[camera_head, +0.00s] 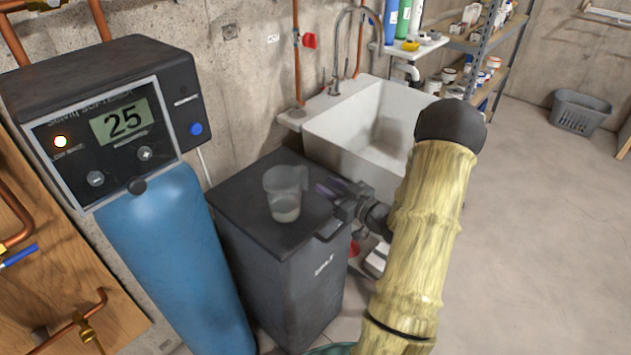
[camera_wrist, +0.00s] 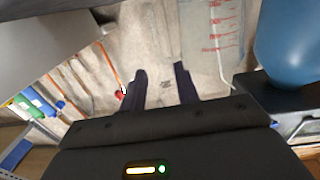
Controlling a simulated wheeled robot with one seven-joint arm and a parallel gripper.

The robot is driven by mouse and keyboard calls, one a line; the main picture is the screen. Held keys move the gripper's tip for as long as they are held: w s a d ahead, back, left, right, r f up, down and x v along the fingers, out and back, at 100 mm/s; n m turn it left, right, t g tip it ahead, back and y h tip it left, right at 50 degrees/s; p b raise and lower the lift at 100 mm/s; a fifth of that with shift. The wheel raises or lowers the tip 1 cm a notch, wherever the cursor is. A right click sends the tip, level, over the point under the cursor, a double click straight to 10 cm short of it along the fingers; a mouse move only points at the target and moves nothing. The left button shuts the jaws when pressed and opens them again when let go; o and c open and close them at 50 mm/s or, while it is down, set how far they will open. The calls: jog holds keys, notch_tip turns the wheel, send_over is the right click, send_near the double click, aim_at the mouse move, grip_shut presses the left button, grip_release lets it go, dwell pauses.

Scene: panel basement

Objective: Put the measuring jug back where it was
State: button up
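The measuring jug (camera_head: 284,184) is clear, with a little whitish content at the bottom. It appears to stand upright on the dark lid of the salt bin (camera_head: 238,192), with its handle towards the right. In the wrist view the jug (camera_wrist: 215,42), with red markings, is right of my fingers. My gripper (camera_head: 326,189) is just right of the jug's handle in the head view. In the wrist view my gripper (camera_wrist: 161,82) has its fingers apart, with only background visible between them. I cannot tell whether a finger touches the handle.
A blue tank (camera_head: 170,250) with a control head reading 25 (camera_head: 122,122) stands left of the bin. A white sink (camera_head: 360,130) is behind it. Shelves (camera_head: 490,50) with jars and a grey basket (camera_head: 580,110) are further back. The floor at right is clear.

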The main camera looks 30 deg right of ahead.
jog(key=v, duration=0.5)
